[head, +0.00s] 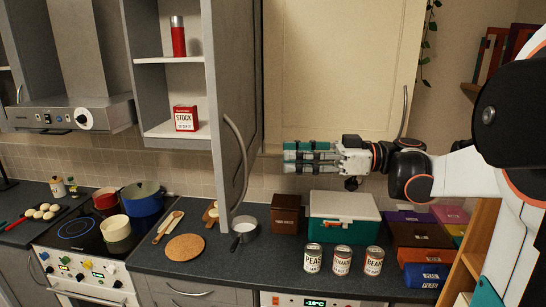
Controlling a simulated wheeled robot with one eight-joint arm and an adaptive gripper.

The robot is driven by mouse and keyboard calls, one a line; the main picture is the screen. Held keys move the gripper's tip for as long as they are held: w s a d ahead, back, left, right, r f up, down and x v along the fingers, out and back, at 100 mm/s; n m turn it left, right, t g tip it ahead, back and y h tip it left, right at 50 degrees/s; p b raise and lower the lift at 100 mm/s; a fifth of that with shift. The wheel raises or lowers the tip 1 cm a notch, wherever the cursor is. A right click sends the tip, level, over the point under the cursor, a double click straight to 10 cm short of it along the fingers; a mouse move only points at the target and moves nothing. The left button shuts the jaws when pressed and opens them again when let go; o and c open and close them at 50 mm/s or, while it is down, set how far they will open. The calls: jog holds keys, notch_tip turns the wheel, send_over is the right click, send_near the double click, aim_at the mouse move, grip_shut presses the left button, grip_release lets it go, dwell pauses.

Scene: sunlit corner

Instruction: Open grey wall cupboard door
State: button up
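The grey wall cupboard (167,65) stands open at the upper middle, its shelves showing. Its grey door (225,75) stands swung out toward me, seen nearly edge-on. A curved metal handle (243,150) is on the door's right-hand face. My gripper (286,157), with teal fingers, points left toward that face, to the right of the handle and apart from it in the picture. Nothing shows held in the fingers. I cannot tell how far apart they are.
A red flask (178,36) and a red stock box (185,118) stand inside the cupboard. A cream cupboard door (340,65) is behind my gripper. Below are a green-and-white box (342,222), several cans (342,260), a brown box (286,214) and a small pan (244,227).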

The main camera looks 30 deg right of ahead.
jog(key=shift+v, duration=2.3)
jog(key=shift+a, duration=0.1)
